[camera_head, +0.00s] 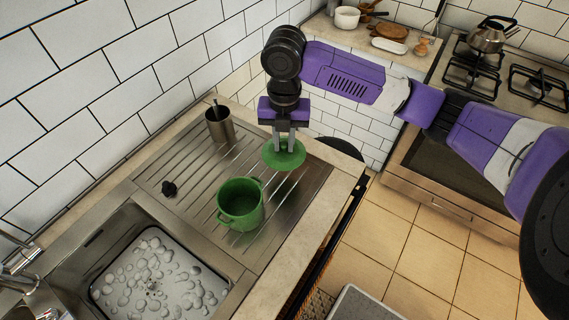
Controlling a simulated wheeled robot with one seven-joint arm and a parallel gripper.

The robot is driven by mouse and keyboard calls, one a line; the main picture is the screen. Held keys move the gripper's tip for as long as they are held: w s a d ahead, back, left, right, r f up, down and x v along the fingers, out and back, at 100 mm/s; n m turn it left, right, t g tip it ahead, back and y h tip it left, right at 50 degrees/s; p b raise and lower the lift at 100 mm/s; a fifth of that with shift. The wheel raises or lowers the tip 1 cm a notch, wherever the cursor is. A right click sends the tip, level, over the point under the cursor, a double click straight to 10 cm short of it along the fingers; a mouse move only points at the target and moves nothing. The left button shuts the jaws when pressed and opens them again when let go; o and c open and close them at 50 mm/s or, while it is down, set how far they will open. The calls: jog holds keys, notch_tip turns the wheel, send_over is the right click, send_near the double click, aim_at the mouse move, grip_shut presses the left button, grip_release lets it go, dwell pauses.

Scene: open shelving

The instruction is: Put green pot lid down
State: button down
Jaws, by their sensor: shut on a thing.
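The green pot lid (285,160) is a round green disc in the head view, near the far right end of the metal draining board. My gripper (284,142) points down over it and is shut on it, at the lid's middle. I cannot tell whether the lid touches the board or hangs just above it. The lid's knob is hidden between the fingers. The green pot (240,204), with two handles and no lid on it, stands upright on the board, nearer and to the left of the lid.
A metal cup (219,125) with utensils stands near the wall. The sink (110,235) with foamy water is at the left. The counter's front edge (312,226) drops to the floor at the right.

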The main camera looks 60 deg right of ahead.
notch_tip(320, 180, down, 10)
jog(key=shift+f+p, duration=0.1)
jog(key=shift+p, duration=0.55)
jog(key=shift+f, duration=0.1)
jog(key=c, duration=1.3)
grip_release()
